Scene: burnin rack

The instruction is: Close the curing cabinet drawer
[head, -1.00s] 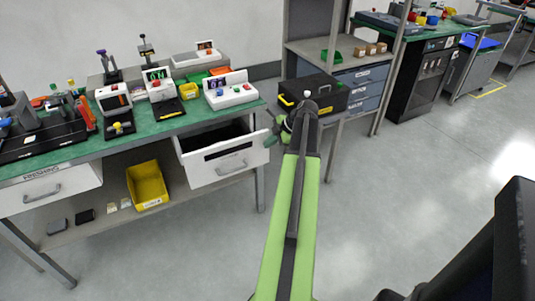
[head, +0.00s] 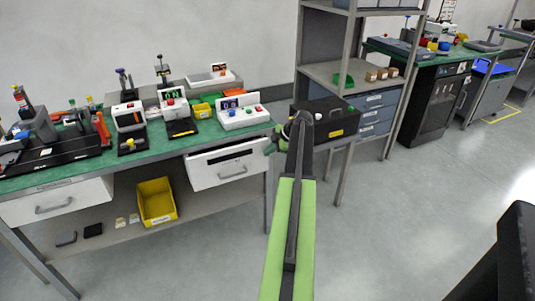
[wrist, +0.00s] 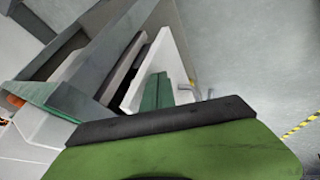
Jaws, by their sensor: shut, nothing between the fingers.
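A white drawer (head: 229,164) with a grey handle sits under the right end of the green-topped bench in the head view. It stands partly open, with a narrow dark gap above its front. My gripper (head: 270,148) is at the right edge of the drawer front, partly hidden by my arm. In the wrist view my green fingers (wrist: 157,90) are together and empty, with their tips at the white drawer front (wrist: 152,58). They look close to or touching it; exact contact is unclear.
A second white drawer (head: 58,200) on the left is shut. A yellow bin (head: 156,201) stands on the lower shelf. A black case (head: 325,120) is right of my gripper by the grey rack (head: 340,75). The floor (head: 400,220) in front is clear.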

